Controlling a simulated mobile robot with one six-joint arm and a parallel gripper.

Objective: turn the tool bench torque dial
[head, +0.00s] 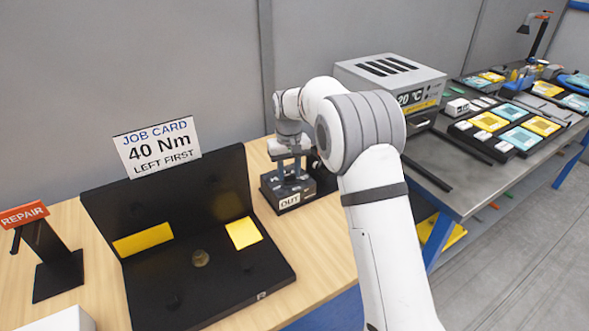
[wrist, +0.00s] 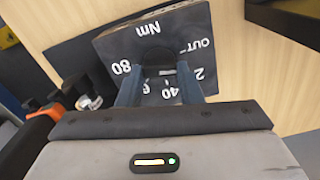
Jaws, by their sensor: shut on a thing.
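The torque dial's dark block (head: 290,199) stands on the wooden bench, with an OUT label on its front. In the wrist view its face (wrist: 108,53) shows upside-down marks: Nm, 80, 40, a partly hidden 2, and OUT. My gripper (wrist: 160,85) reaches down over the face, its two blue-grey fingers shut on either side of the dark knob (wrist: 158,60). In the head view my gripper (head: 290,172) is above the block. The fingers hide part of the scale, and I cannot tell where the knob points.
A job card (head: 157,147) reads 40 Nm, left first. It stands behind a black tray (head: 215,300) with yellow patches. A REPAIR stand (head: 58,270) is at far left. A grey 20 °C box (head: 390,80) and a cluttered metal table (head: 480,185) lie to the right.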

